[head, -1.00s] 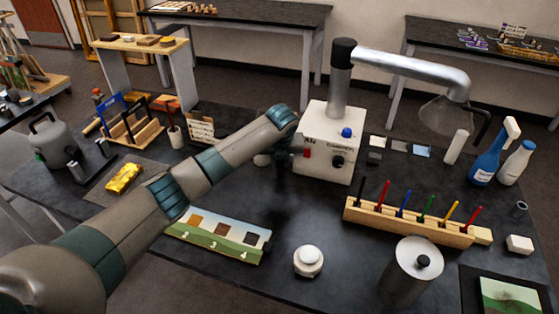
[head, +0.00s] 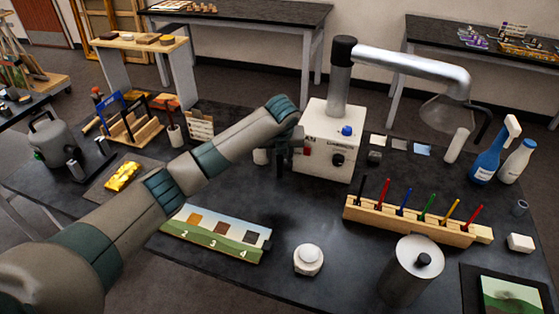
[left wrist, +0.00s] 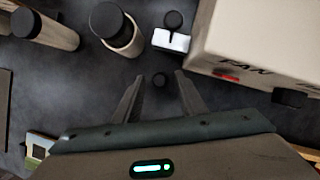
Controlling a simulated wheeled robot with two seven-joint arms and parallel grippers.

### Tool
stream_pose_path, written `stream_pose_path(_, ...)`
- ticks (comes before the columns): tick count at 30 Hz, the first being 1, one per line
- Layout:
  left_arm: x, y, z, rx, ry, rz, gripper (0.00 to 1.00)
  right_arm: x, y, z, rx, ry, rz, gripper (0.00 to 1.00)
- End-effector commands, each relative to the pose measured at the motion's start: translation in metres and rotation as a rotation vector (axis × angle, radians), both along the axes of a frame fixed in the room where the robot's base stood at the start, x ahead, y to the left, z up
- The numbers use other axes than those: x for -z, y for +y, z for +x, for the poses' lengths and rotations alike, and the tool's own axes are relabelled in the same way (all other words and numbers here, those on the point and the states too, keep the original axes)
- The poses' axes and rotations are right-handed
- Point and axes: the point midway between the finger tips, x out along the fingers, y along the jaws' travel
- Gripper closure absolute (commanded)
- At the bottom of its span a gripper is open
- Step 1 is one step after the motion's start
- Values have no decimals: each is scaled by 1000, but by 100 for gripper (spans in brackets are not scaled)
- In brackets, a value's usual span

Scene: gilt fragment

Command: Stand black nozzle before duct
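The duct is a silver extraction pipe (head: 405,65) rising from a white box (head: 322,138), with a clear hood at its right end. My left gripper (head: 281,168) is just left of the box, mostly hidden by its own wrist. In the left wrist view its two fingers (left wrist: 159,88) are open and apart. The white box (left wrist: 265,45) is close at the right there. My right gripper is not in view.
A wooden rack of coloured pens (head: 415,222), a white knob (head: 308,260) and a metal canister (head: 408,275) stand at the right front. Black-topped cylinders (left wrist: 118,30) and a small white block with a black knob (left wrist: 171,40) stand beyond my fingers. Dark table between is clear.

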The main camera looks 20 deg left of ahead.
Motion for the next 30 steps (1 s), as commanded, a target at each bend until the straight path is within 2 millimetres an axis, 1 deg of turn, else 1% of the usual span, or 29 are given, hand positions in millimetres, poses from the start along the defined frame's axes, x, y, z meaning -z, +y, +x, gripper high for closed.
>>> stream_pose_path(9, -52, -8, -19, 2, -6, 0, 63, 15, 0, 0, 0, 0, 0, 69)
stream_pose_path(15, -77, -12, -29, 2, -2, -1, 63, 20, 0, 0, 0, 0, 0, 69)
stream_pose_path(21, -87, -13, -34, 0, -1, -1, 63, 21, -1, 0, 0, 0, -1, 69)
stream_pose_path(30, -88, -13, -34, 0, 0, 0, 63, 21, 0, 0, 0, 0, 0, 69)
